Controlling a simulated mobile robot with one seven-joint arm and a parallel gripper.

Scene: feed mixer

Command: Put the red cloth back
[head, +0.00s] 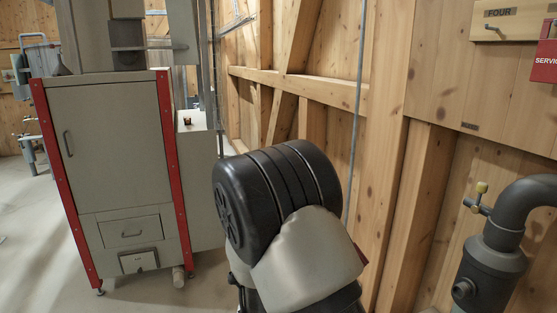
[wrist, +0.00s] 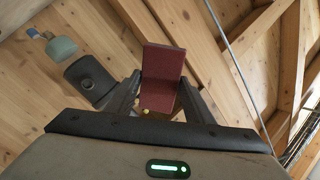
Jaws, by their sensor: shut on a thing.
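The cloth sticks up beyond the fingers. I cannot tell any place for the cloth in these views.
A grey cabinet (head: 105,150) with red edges stands at left, with a small dark object (head: 187,121) on the ledge beside it. A timber wall (head: 440,90) runs along the right, with a dark pipe (head: 497,235) and a red box (head: 546,62). Floor is open at lower left.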

